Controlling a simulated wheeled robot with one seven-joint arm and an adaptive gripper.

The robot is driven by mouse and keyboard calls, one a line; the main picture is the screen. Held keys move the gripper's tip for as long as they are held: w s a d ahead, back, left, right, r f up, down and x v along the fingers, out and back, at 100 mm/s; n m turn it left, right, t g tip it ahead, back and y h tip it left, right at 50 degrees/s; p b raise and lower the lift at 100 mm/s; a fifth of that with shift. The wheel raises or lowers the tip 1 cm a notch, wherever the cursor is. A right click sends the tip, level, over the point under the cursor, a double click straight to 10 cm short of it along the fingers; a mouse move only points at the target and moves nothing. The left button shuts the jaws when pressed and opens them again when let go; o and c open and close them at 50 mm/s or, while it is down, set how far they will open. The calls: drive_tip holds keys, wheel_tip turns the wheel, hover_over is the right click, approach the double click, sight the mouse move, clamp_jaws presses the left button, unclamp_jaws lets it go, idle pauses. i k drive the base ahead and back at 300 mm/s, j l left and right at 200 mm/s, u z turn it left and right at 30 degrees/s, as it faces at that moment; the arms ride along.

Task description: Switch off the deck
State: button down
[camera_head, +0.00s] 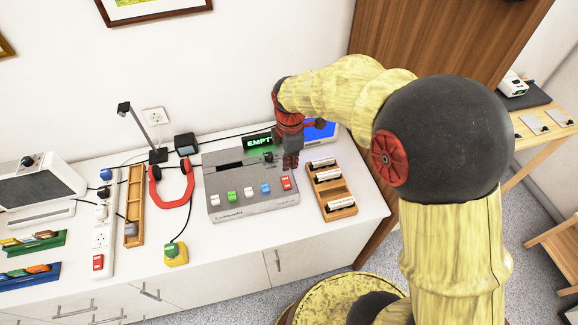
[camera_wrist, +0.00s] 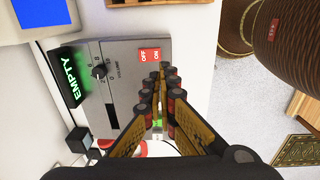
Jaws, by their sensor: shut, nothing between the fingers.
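The deck (camera_head: 240,202) is a grey box on the white counter, with a row of coloured buttons and a dark slot. Its display (camera_head: 259,143) glows green and reads EMPTY, and the display also shows in the wrist view (camera_wrist: 70,82). The red rocker switch (camera_head: 286,183), marked OFF and ON in the wrist view (camera_wrist: 149,55), sits at the deck's right end. A volume knob (camera_wrist: 98,71) is nearby. My gripper (camera_head: 290,165) is shut and empty, pointing down over the deck's right part. Its fingertips (camera_wrist: 161,80) appear close to the switch's ON side; contact cannot be told.
A blue screen (camera_head: 320,132) is behind. Bare counter lies in front.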

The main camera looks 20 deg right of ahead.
sight(285, 181)
drive_tip(key=i+l+u, duration=0.1)
drive_tip(key=l+u, duration=0.65)
drive_tip(key=i+l, duration=0.05)
